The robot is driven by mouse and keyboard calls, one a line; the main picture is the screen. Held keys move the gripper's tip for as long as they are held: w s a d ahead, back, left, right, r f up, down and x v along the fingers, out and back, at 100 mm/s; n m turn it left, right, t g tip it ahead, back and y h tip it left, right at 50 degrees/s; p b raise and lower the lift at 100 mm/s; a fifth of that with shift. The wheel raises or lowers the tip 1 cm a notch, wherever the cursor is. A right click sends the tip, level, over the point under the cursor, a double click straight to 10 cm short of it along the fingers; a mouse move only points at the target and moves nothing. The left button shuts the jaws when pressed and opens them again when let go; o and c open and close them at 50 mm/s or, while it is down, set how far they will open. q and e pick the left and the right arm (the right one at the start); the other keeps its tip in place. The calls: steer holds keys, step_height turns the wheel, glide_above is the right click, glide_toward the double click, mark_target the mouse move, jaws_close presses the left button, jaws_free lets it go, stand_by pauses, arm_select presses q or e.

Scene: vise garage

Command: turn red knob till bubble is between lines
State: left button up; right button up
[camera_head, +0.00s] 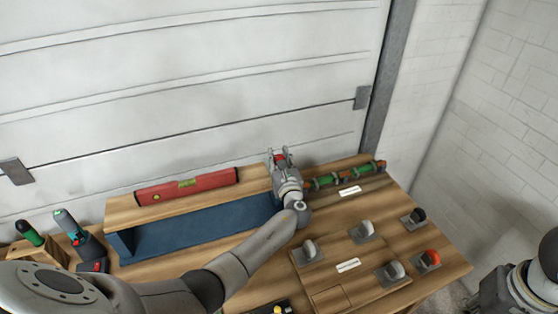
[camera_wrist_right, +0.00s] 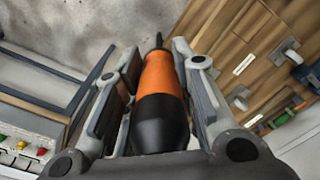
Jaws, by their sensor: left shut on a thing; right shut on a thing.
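A red spirit level (camera_head: 210,181) lies on the wooden shelf above a blue recess. Its yellow-green vial (camera_head: 188,184) shows near the middle, but the bubble and lines are too small to make out. My left gripper (camera_head: 279,157) is at the right end of the shelf, shut on a small red piece that looks like the red knob (camera_head: 281,158). The fingers hide most of it. My right gripper (camera_wrist_right: 158,85) is shut on an orange and black tool (camera_wrist_right: 160,100) in the right wrist view, with a finger on each side.
Right of the shelf are several grey hooks or handles on plates, a dark one (camera_head: 418,215) and an orange-red one (camera_head: 430,257). A green and red rod (camera_head: 345,175) lies behind. Hand tools (camera_head: 70,226) stand at the left. A garage door (camera_head: 180,90) is behind the bench.

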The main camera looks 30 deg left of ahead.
stand_by(0.3)
arm_select(q)
steer(key=o, duration=1)
steer(key=shift+o, duration=0.2)
steer(key=shift+d, duration=0.1)
steer(key=v, duration=1.2)
steer(key=shift+w+d, duration=0.1)
